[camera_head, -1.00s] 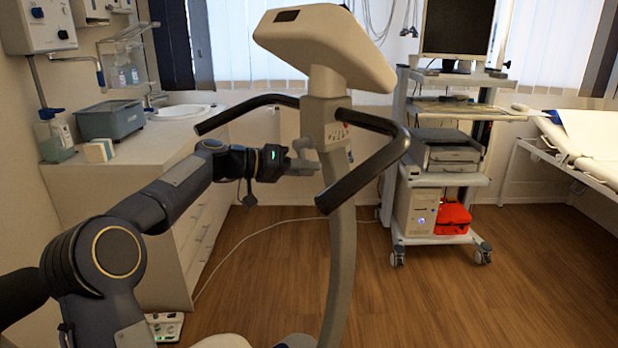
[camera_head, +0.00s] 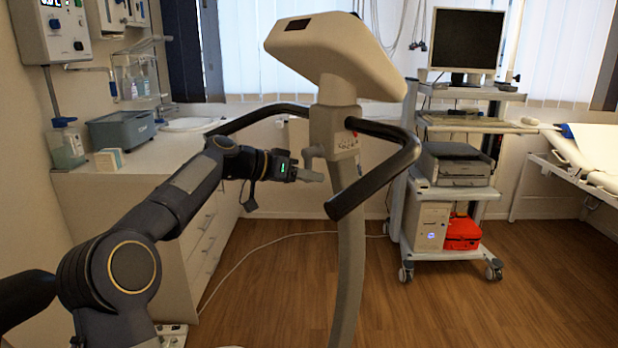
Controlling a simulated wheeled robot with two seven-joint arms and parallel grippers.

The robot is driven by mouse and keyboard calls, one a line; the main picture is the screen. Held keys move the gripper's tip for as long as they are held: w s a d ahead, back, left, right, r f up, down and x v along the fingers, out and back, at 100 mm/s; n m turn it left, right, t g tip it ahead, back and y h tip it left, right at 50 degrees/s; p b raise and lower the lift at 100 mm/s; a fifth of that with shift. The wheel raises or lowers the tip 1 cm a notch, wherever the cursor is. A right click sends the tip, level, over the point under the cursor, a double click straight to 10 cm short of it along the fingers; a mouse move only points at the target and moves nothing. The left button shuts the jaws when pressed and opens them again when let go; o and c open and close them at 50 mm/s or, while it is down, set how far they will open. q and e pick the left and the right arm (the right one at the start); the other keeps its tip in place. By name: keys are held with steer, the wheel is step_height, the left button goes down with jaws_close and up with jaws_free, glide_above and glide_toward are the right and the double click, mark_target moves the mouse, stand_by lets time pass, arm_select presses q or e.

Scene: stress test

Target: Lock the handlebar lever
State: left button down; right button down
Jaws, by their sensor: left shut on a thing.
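The exercise bike's handlebar (camera_head: 385,170) is a dark bar that curves out on both sides of a light beige column (camera_head: 350,235). A small light grey lever (camera_head: 313,154) sticks out on the left side of the column, below the handlebar. My left gripper (camera_head: 312,174) reaches in from the left at the lever and is shut on it. The fingers partly hide the lever's lower part, so the exact contact is hard to see. My right gripper is not in view.
The bike's console (camera_head: 335,55) tops the column. A counter with a grey bin (camera_head: 122,129) and sink stands at the left. A wheeled cart (camera_head: 455,205) with a monitor and printer stands behind right, and a bed (camera_head: 585,160) at the far right. Open wooden floor lies between.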

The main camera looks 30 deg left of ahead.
arm_select(q)
steer(key=shift+a, duration=0.1)
steer(key=c, duration=1.2)
jaws_free()
steer(key=shift+o, duration=0.2)
steer(key=v, duration=0.8)
